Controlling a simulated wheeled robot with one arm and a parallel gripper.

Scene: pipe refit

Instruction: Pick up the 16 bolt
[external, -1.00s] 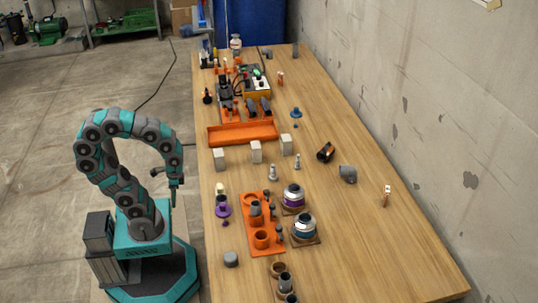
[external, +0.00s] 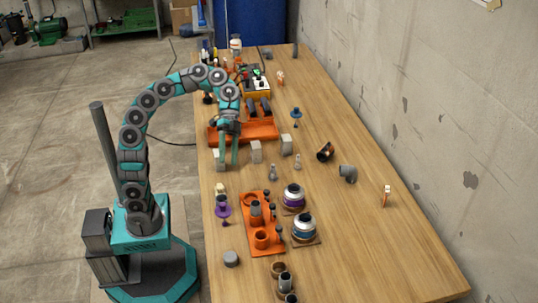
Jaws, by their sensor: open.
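Two small grey upright pieces that look like bolts stand on the table, a front one (external: 272,172) and a back one (external: 297,161). More small dark bolt-like pieces (external: 279,231) stand along the right side of an orange holder plate (external: 253,202). No size marking is readable, so I cannot tell which is the 16 bolt. My gripper (external: 233,158) is open and hangs pointing down over the left part of the table, in front of the orange tray, to the left of the grey pieces. It seems empty.
Pale blocks (external: 255,153) stand in a row close to my gripper. An orange tray (external: 262,131) lies behind them. Collared round fittings (external: 303,229) stand right of the holder plate. A grey elbow (external: 348,173) lies further right.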

